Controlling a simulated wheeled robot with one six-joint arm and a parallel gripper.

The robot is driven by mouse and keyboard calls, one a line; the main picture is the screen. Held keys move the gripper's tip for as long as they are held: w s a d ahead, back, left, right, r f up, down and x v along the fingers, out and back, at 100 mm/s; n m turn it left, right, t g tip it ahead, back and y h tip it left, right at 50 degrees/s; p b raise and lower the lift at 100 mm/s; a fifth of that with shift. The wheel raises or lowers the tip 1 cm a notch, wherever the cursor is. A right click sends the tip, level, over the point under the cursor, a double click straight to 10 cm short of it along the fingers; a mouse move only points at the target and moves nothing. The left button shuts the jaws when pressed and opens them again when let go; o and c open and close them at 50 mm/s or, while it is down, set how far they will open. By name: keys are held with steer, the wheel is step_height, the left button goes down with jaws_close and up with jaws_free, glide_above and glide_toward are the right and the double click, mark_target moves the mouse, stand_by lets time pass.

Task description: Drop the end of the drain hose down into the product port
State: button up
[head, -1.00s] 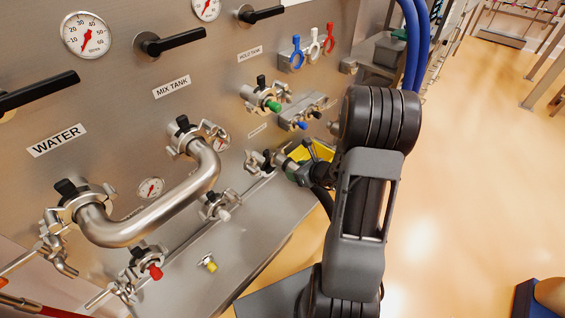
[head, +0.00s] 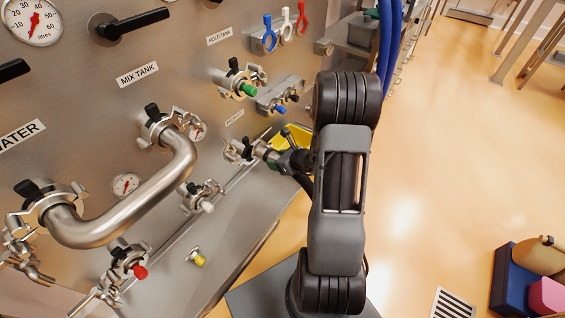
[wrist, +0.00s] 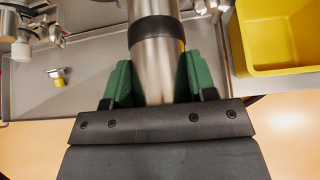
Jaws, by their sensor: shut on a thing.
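My gripper (wrist: 156,80) is shut, its two green pads either side of a shiny metal tube with a black band (wrist: 157,28), which I take to be the end of the drain hose. The tube runs on past the top edge of the wrist view, so its far tip is hidden. In the head view my gripper (head: 284,158) is at the panel's lower right, close by a clamped metal fitting (head: 238,151). The small label above this fitting is too small to read, so I cannot tell if it is the product port. Whether tube and fitting touch is unclear.
A yellow bin (wrist: 282,40) is right of the tube, also partly showing behind my gripper. A curved steel pipe (head: 140,205) joins two clamped ports on the left. Several valves line the panel. Blue hoses (head: 386,45) hang at the back.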

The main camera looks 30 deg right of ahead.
mark_target(267, 154)
steer(key=shift+w+a, duration=0.35)
steer(key=shift+w, duration=0.45)
steer(key=shift+w+a, duration=0.3)
steer(key=shift+w, duration=0.45)
steer(key=shift+w+a, duration=0.3)
steer(key=shift+w, duration=0.3)
steer(key=shift+w+f, duration=0.1)
steer(key=shift+f, duration=0.3)
steer(key=shift+f+b, duration=1.55)
steer(key=shift+b, duration=0.4)
steer(key=shift+f+b, duration=0.55)
steer(key=shift+b, duration=0.1)
steer(key=o, duration=1.5)
steer(key=shift+c, duration=0.2)
steer(key=shift+s+f, duration=0.2)
steer(key=p+v, duration=0.1)
steer(key=v, duration=1.2)
steer(key=shift+s+r+p, duration=0.25)
steer(key=shift+r+p, duration=0.1)
